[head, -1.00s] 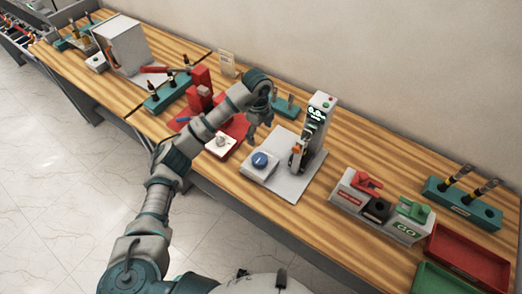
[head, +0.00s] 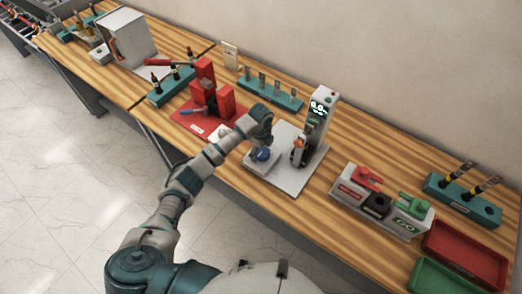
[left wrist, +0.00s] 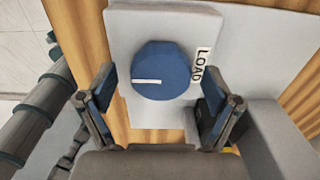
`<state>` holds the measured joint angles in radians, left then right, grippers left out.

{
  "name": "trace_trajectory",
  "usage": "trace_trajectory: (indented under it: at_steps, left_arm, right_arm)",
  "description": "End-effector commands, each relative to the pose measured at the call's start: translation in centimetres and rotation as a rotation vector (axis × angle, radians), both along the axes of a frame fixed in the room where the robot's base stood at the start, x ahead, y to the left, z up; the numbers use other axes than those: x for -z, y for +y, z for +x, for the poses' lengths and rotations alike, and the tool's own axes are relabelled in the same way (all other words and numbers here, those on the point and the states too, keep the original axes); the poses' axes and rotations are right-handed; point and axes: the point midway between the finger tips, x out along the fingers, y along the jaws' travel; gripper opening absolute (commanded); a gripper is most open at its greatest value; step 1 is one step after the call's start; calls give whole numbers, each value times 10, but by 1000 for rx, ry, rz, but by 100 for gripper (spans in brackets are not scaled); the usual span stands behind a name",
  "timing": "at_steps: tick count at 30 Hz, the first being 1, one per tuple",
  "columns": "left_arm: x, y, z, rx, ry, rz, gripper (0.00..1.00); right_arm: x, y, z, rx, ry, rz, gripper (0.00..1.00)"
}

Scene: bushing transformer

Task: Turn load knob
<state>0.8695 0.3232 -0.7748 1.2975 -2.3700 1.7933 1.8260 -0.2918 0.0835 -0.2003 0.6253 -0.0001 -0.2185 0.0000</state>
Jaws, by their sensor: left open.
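The blue load knob (left wrist: 162,71) sits on a white block beside a "LOAD" label (left wrist: 202,64) in the left wrist view. Its white pointer line faces left in that view. In the head view the knob (head: 263,154) is partly hidden by my left gripper (head: 258,149). In the left wrist view my left gripper (left wrist: 160,108) is open, with one finger on each side below the knob. The knob lies just beyond the fingertips, and I cannot tell whether they touch it. My right gripper is not in view.
The tester's upright column (head: 317,118) with a lit display stands right of the knob on a grey base plate (head: 296,178). A red press (head: 205,85) stands to the left. A box with red and green levers (head: 380,203) and red and green trays are to the right.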

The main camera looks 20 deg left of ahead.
Motion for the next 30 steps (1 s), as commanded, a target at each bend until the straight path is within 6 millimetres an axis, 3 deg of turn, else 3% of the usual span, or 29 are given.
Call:
trace_trajectory:
  at_steps: [11,18,19,30]
  left_arm:
    - [8,0,0,1,-1,1,90]
    - [7,0,1,1,-1,0,32]
    - [7,0,1,1,-1,1,30]
    - [8,1,2,49,-2,2,30]
  right_arm:
    - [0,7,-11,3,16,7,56]
    - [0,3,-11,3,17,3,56]
    - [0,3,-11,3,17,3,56]
    - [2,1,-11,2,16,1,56]
